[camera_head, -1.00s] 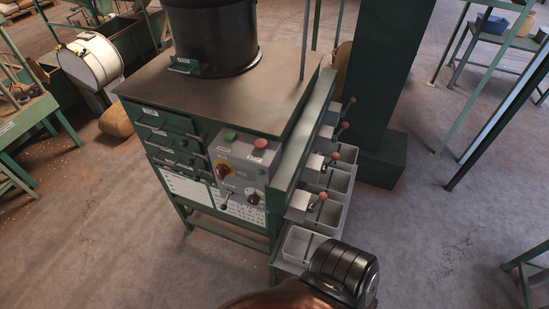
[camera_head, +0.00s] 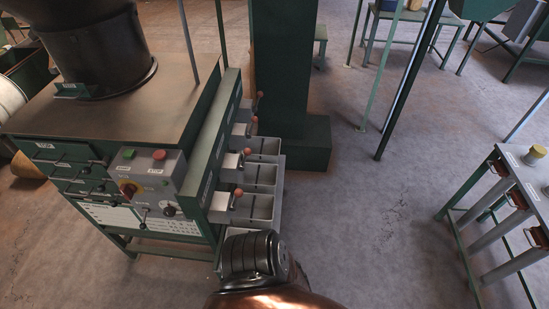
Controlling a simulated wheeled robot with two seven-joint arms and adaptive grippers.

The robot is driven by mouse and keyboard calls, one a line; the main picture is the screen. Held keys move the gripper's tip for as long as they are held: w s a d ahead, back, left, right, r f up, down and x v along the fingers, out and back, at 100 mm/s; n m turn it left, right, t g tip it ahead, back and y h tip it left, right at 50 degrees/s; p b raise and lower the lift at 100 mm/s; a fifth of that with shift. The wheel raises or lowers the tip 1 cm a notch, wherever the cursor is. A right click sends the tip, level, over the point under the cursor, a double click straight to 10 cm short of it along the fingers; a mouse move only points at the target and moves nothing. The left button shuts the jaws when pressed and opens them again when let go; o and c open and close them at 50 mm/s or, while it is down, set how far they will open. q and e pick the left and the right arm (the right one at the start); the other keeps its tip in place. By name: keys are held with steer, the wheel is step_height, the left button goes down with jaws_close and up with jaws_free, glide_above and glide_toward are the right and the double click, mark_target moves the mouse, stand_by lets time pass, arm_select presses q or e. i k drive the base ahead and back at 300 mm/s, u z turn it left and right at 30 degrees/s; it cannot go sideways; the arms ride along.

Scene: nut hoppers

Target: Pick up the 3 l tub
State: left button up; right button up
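I cannot make out a 3 l tub for certain in this view. A blue container (camera_head: 387,4) and a yellowish one (camera_head: 414,5) are cut by the top edge on a far green table; they are too small and cropped to identify. Neither gripper is in view. Only a dark, ribbed joint and a copper-coloured part, which look like my own, show at the bottom centre.
A green hopper machine (camera_head: 110,110) with red-knobbed levers and grey bins (camera_head: 262,175) stands at left. A green column (camera_head: 285,70) rises behind it. A green stand with grey tubes (camera_head: 500,215) is at right. The concrete floor between is clear.

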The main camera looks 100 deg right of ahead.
mark_target(264, 149)
steer(key=k, duration=1.3)
steer(key=u, duration=2.25)
steer(key=k, duration=2.15)
steer(key=z, duration=3.3)
